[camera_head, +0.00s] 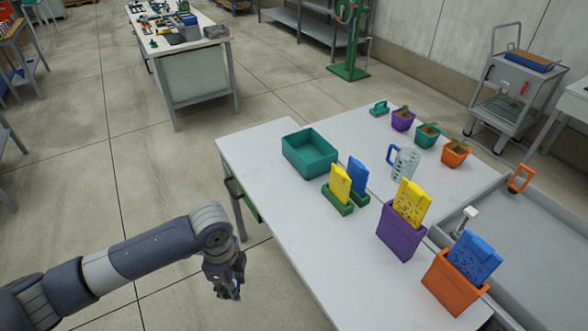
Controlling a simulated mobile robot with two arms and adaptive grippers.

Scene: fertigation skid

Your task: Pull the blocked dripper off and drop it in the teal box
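The teal box (291,155) stands open and looks empty on the far left part of the white table (270,140). I cannot make out a dripper for certain. Yellow (411,202) and blue (474,257) speckled flat pieces stand in a purple pot (401,235) and an orange pot (453,285) at the near right. My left gripper (232,290) hangs off the table's left side, pointing down, lower left of the teal box and apart from it. Its fingers are small and dark, so their opening is unclear. My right gripper is out of view.
Smaller yellow (340,184) and blue (358,175) pieces stand in green holders near the box. A clear jug (404,163) and several potted plants stand behind. A grey sink (545,240) with a white-topped fitting (465,220) lies right. The near-left tabletop is clear.

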